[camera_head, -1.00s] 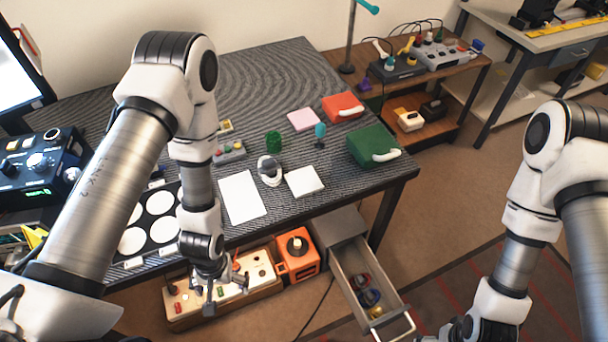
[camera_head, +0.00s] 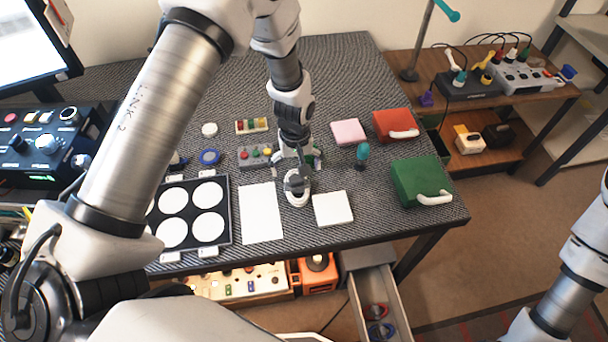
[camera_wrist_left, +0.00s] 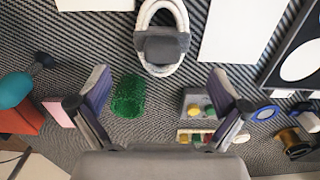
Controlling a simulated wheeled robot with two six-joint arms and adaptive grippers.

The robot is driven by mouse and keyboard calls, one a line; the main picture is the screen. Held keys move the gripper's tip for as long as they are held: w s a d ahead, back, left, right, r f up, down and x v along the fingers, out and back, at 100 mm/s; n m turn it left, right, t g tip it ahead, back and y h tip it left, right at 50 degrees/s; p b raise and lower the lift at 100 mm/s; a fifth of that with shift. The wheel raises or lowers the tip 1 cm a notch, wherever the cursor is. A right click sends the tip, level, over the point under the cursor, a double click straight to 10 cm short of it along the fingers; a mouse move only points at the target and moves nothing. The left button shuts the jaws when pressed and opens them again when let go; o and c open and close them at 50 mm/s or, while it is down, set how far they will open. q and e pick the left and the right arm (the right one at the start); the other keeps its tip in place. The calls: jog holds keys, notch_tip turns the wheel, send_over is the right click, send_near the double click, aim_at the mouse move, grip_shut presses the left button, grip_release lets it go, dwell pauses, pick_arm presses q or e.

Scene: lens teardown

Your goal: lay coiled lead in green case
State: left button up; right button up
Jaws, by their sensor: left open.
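The coiled lead, a white oval coil with a grey band (camera_head: 297,200), lies on the dark ribbed table; it also shows at the top of the left wrist view (camera_wrist_left: 146,17). The green case (camera_head: 418,180), with a white handle at its front, looks closed and stands near the table's right corner. My left gripper (camera_head: 299,160) is open and empty above the table, just behind the coil in the head view. In the left wrist view its spread fingers (camera_wrist_left: 160,88) are apart from the coil. My right gripper is out of view; only part of that arm shows at lower right.
A white block (camera_head: 333,209), a white sheet (camera_head: 261,212), a teal-topped item (camera_head: 362,153), a pink block (camera_head: 348,132) and a red case (camera_head: 397,125) surround the coil. A green fuzzy piece (camera_wrist_left: 128,97) and a grey button box (camera_wrist_left: 193,98) lie below the fingers. An open drawer (camera_head: 392,298) juts out.

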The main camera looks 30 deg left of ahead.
aim_at(296, 178)
pick_arm(q)
jog(key=shift+s+d+f+p, duration=0.1)
jog(key=shift+s+f+p, duration=0.2)
jog(key=shift+s, duration=0.25)
jog(key=shift+s+d+f+p, duration=0.1)
jog(key=shift+s+f+p, duration=0.05)
jog(key=shift+s+f, duration=0.3)
jog(key=f, duration=0.2)
jog(key=w+f, duration=0.1)
jog(key=f, duration=0.1)
jog(key=shift+w+f+p, duration=0.1)
jog(key=shift+f+p, duration=0.2)
jog(key=shift+p, duration=0.05)
jog(key=shift+r, duration=0.15)
jog(key=shift+s+r, duration=0.1)
jog(key=shift+s, duration=0.2)
jog(key=c, duration=1.4)
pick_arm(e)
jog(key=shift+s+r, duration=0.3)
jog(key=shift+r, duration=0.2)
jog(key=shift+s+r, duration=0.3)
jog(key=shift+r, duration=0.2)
pick_arm(q)
jog(key=shift+w, duration=0.1)
